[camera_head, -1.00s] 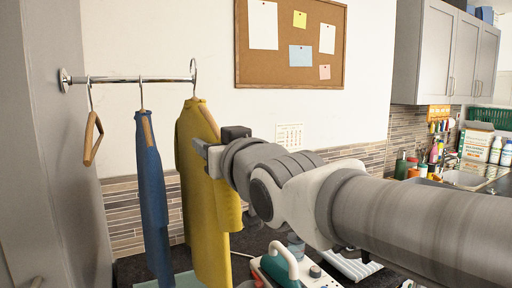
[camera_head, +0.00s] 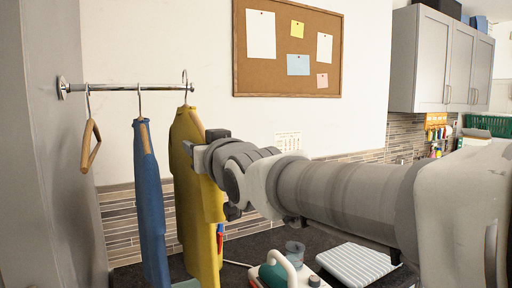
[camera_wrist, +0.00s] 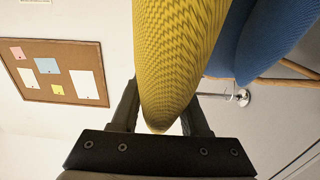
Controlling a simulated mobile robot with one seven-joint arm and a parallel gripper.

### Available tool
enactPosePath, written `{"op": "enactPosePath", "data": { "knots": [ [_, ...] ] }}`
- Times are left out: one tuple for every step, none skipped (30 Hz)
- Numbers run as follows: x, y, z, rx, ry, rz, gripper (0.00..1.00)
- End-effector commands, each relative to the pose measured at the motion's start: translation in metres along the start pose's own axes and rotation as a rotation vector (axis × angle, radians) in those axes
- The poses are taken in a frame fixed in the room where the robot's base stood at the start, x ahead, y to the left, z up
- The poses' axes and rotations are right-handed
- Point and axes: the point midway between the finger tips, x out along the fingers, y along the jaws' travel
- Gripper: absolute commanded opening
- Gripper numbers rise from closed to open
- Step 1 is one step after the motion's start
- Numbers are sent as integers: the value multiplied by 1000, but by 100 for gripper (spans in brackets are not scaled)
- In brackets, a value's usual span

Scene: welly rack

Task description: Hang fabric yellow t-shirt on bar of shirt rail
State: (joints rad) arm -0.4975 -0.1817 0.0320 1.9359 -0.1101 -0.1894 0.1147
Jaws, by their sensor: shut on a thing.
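The yellow t-shirt (camera_head: 195,215) hangs upright on a hanger whose metal hook (camera_head: 185,80) rises at the right end of the bar (camera_head: 112,88). The hook's top is above the bar and it overlaps the bar in the picture; I cannot tell whether it rests on it. My gripper (camera_head: 198,152) is shut on the t-shirt near its shoulder, from the right. In the wrist view the yellow fabric (camera_wrist: 178,60) runs between my two fingers. Most of its hanger is hidden by fabric.
A blue garment (camera_head: 150,205) hangs from the bar just left of the yellow t-shirt. An empty wooden hanger (camera_head: 91,145) hangs further left, near the grey cabinet side (camera_head: 40,190). A corkboard (camera_head: 258,85) is on the wall. A teal-handled appliance (camera_head: 278,270) stands on the counter below.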

Motion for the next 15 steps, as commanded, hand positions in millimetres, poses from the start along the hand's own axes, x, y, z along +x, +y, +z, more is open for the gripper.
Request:
{"op": "enactPosePath", "data": {
  "knots": [
    [3, 0, -1, 0, 3, 0, 0],
    [5, 0, -1, 0, 4, 0, 0],
    [8, 0, -1, 0, 4, 0, 0],
    [10, 0, -1, 0, 3, 0, 0],
    [11, 0, -1, 0, 3, 0, 0],
    [14, 0, -1, 0, 3, 0, 0],
    [15, 0, -1, 0, 3, 0, 0],
    [17, 0, -2, 0, 4, 0, 0],
    [20, 0, -1, 0, 3, 0, 0],
    [22, 0, -1, 0, 3, 0, 0],
    [23, 0, -1, 0, 3, -1, 0],
    [26, 0, -1, 0, 3, -1, 0],
    [27, 0, -1, 0, 3, -1, 0],
    [29, 0, -1, 0, 3, -1, 0],
    [32, 0, -1, 0, 3, -1, 0]
  ]
}}
